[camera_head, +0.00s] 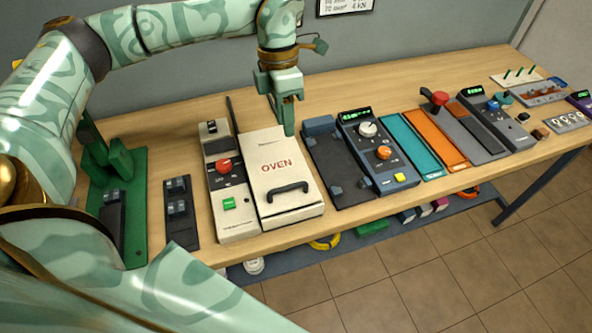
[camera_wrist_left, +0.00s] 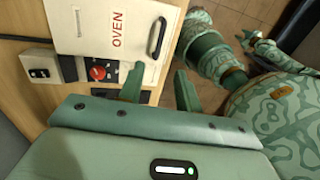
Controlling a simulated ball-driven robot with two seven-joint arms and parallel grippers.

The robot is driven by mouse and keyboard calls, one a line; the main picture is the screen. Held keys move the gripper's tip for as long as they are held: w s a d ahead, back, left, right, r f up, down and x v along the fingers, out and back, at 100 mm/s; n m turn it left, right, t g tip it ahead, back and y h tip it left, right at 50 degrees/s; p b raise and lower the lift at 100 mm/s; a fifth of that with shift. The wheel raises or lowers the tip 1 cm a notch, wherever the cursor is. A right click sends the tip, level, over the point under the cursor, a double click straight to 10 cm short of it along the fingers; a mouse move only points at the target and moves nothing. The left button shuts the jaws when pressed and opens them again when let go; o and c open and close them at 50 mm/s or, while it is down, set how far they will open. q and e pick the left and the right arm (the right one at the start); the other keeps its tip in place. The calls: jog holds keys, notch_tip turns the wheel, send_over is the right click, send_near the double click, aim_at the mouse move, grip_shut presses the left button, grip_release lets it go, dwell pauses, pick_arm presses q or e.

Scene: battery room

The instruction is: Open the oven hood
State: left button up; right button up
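The oven (camera_head: 291,209) is a cream box on the bench with a flat closed hood (camera_head: 277,150). The hood has red OVEN lettering and a black bar handle (camera_head: 287,190) near its front edge. In the left wrist view the hood (camera_wrist_left: 90,25) and its handle (camera_wrist_left: 157,37) show sideways. My left gripper (camera_head: 284,125) hangs over the back right part of the hood, behind the handle. Its fingers (camera_wrist_left: 160,88) stand apart in the wrist view with nothing between them.
Left of the oven stands a control panel (camera_head: 227,182) with a red knob and green button. Right of it are a dark plate (camera_head: 334,170) and a grey unit with knobs (camera_head: 380,150). More devices line the bench (camera_head: 200,103). The floor in front is open.

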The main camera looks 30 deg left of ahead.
pick_arm(q)
jog(key=b, duration=0.2)
send_over(291, 178)
jog(key=s+d, duration=0.3)
jog(key=s, duration=0.1)
jog(key=f, duration=1.5)
jog(key=shift+a+f, duration=0.25)
jog(key=shift+f, duration=0.15)
jog(key=shift+c, duration=0.3)
jog(key=shift+w, duration=0.1)
grip_shut()
